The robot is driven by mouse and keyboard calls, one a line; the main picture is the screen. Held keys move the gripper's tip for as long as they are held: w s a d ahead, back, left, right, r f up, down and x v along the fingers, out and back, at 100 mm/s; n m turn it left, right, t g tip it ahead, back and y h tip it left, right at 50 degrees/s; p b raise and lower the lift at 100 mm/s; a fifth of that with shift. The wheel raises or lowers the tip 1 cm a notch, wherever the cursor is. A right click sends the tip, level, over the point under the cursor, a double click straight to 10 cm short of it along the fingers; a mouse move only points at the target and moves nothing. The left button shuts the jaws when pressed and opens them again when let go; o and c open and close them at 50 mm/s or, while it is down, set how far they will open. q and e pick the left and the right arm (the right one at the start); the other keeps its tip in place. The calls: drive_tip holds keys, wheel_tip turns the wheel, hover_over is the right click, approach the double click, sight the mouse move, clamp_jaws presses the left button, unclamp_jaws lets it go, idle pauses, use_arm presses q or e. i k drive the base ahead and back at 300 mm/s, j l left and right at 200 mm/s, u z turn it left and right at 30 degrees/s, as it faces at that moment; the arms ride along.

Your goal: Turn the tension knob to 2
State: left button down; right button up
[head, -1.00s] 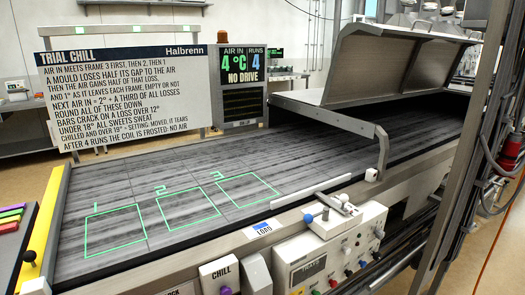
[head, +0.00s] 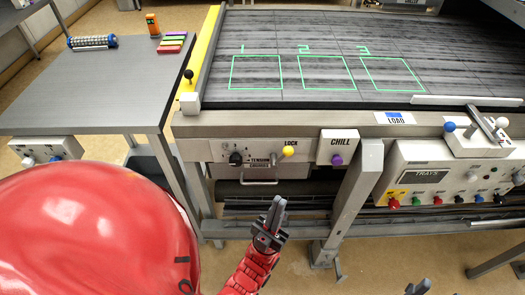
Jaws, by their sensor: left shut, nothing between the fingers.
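The tension knob (head: 236,158) is a black knob on the grey panel under the belt's front edge, beside the TENSION label. Its exact setting is too small to read. A yellow LOCK knob (head: 288,151) sits to its right on the same panel. My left gripper (head: 275,207) is shut and empty, pointing up below the panel, lower right of the tension knob and apart from it. What looks like the tip of my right gripper (head: 418,287) just shows at the bottom edge; its jaws cannot be made out.
A CHILL box (head: 338,148) with a purple knob and a grey leg (head: 355,200) stand right of the panel. The TRAYS panel (head: 450,178) is farther right. A grey side table (head: 90,95) is at left. My red arm covers the lower left.

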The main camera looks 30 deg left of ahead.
sight(235, 160)
drive_tip(key=j+u, duration=0.15)
drive_tip(key=u, duration=1)
drive_tip(key=k+j, duration=0.15)
drive_tip(key=k, duration=0.15)
drive_tip(key=k+j, duration=0.1)
drive_tip(key=k, duration=0.15)
drive_tip(key=i+l, duration=0.2)
drive_tip(key=i, duration=0.3)
